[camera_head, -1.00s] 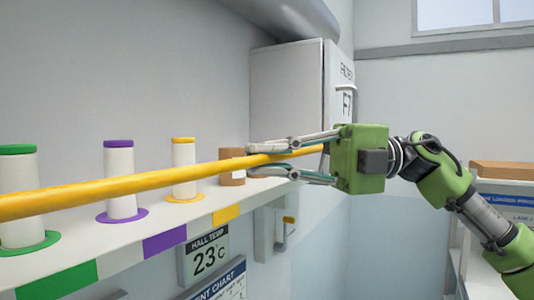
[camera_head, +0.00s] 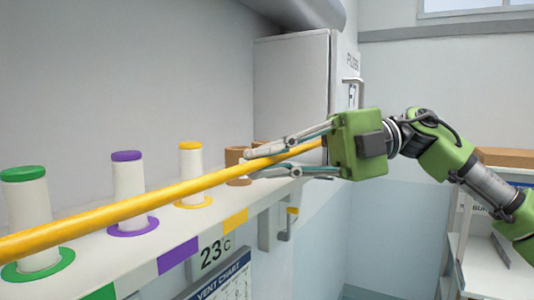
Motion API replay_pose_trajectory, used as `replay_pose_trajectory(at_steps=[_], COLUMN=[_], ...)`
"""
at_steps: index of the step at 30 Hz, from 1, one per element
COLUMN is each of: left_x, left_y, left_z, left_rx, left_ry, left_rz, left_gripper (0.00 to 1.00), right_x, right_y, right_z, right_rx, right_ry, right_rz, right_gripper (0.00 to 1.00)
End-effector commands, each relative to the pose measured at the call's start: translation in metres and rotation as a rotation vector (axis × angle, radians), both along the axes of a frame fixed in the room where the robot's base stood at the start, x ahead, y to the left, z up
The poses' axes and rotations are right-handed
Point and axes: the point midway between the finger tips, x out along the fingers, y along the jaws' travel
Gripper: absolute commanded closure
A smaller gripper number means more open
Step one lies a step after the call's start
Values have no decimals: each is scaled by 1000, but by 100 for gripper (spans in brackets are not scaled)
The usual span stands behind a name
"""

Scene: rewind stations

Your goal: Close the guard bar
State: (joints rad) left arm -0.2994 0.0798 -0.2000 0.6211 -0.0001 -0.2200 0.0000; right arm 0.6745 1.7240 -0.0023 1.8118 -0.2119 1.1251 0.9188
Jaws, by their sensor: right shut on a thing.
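The guard bar (camera_head: 150,202) is a long yellow bar. It runs from the lower left edge of the view up to my right gripper, in front of a white shelf (camera_head: 130,262) with spools on it. My right gripper (camera_head: 252,163) comes in from the right, green with grey fingers. Its fingers are closed around the bar near the bar's right end, one finger above it and one below. The bar's very end is hidden by the gripper body. The left end runs out of view. My left gripper is not in view.
Spools with green (camera_head: 30,215), purple (camera_head: 128,190) and yellow (camera_head: 191,172) tops stand on the shelf behind the bar, beside a brown roll (camera_head: 238,165). A small bracket (camera_head: 287,225) hangs below the shelf's right end. A grey cabinet (camera_head: 292,85) stands behind. A rack with a cardboard box (camera_head: 506,157) is at right.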

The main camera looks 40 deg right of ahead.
Motion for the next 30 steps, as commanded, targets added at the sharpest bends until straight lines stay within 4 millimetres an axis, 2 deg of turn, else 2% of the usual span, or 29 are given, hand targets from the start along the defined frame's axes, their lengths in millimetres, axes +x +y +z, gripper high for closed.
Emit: replay_pose_trajectory(at_steps=[11, 12, 13, 14, 25, 30], left_x=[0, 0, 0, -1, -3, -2], left_y=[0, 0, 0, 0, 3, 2], left_z=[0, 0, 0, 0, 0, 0], left_rx=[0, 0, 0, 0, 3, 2], left_ry=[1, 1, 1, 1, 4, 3], left_rz=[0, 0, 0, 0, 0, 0], left_gripper=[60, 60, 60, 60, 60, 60], right_x=[0, 0, 0, 0, 0, -3], right_y=[0, 0, 0, 0, -1, -10], right_z=[-1, -1, -1, -1, 0, 3], right_rx=[-1, -1, -1, -2, 0, 1], right_ry=[5, 5, 5, 4, 2, -2], right_rz=[-1, -1, -1, -1, -1, -3], right_gripper=[100, 84, 76, 74, 74, 74])
